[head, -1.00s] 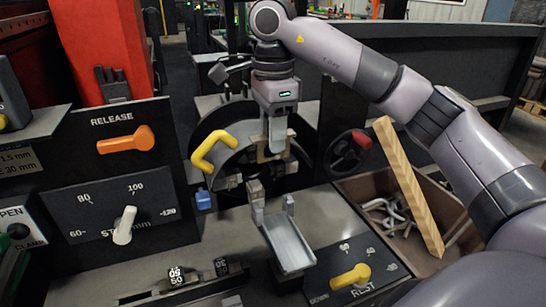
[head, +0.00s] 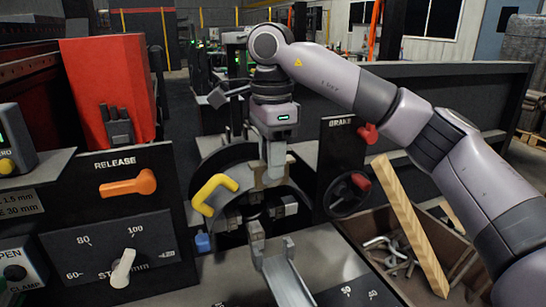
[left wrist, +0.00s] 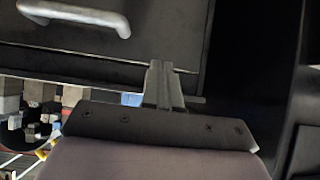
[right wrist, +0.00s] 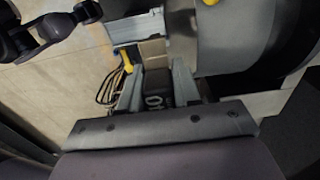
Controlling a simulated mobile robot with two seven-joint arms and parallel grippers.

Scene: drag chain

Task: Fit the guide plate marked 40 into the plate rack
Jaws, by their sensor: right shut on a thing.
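My right gripper (head: 274,165) points down in front of the dark drum. In the right wrist view its fingers are shut on the guide plate (right wrist: 157,101), a dark piece with partly readable white digits, the last a 0. A tan piece (right wrist: 152,48) shows beyond the fingertips; it also shows below them in the head view (head: 268,178). My left gripper (left wrist: 163,85) shows only in the left wrist view, its fingers together with nothing seen between them, in front of a dark panel with a metal handle. I cannot pick out the plate rack in these frames.
A yellow handle (head: 213,193) stands just left of the right gripper. A metal channel (head: 286,282) lies below it. A bin of metal parts (head: 345,222) with a wooden bar (head: 408,225) across it is at right. The control panel (head: 75,220) is at left.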

